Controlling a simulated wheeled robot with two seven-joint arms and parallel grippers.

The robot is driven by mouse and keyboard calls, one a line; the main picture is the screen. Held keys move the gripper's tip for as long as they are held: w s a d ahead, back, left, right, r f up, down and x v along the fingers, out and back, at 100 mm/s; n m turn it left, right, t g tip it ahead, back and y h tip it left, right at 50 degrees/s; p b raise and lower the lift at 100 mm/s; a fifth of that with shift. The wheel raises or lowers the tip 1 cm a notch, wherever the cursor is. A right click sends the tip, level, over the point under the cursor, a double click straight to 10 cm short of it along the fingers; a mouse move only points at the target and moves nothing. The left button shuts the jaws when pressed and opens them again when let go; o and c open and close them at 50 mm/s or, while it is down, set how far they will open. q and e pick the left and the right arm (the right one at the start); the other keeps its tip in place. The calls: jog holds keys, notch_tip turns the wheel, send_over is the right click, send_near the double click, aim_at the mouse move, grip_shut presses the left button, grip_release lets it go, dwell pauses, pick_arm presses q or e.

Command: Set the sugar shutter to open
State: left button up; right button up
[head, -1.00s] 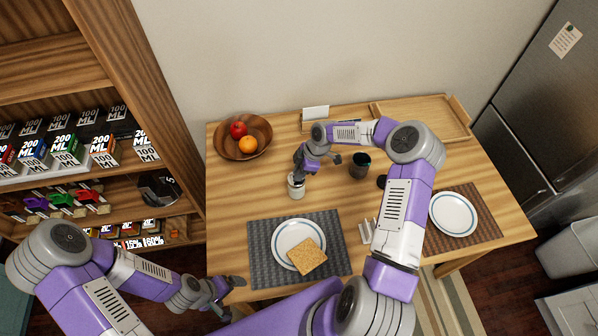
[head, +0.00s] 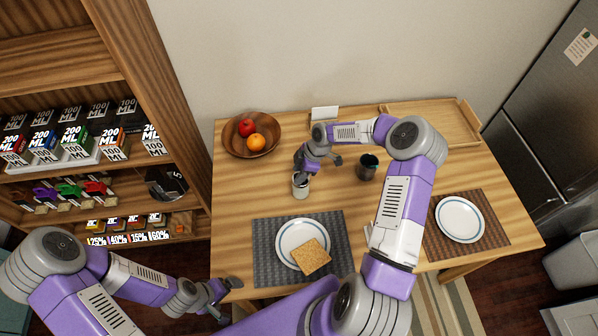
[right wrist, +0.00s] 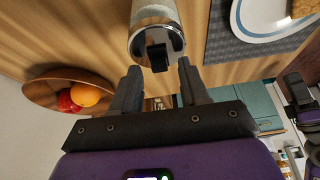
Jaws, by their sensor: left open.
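The sugar shaker (head: 300,190) is a small pale cylinder standing on the table behind the grey placemat. In the right wrist view its shiny metal top (right wrist: 172,40) carries a black tab (right wrist: 157,55), which I take as the shutter. Whether the shutter is open or closed I cannot tell. My right gripper (right wrist: 158,85) has its two fingers apart, with nothing between them, just short of the top and tab. In the head view my right gripper (head: 302,172) is right at the shaker's top. My left gripper (head: 226,297) is open and empty near the table's front left edge.
A fruit bowl (head: 268,149) stands back left, a dark cup (head: 367,167) right of the shaker. A plate with toast (head: 315,258) lies in front. An empty wooden tray (head: 430,120) is at the back right. Stocked shelves (head: 190,180) stand left.

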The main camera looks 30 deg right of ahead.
jog(key=v, duration=0.7)
jog(key=shift+r, duration=0.25)
jog(key=shift+d, duration=0.1)
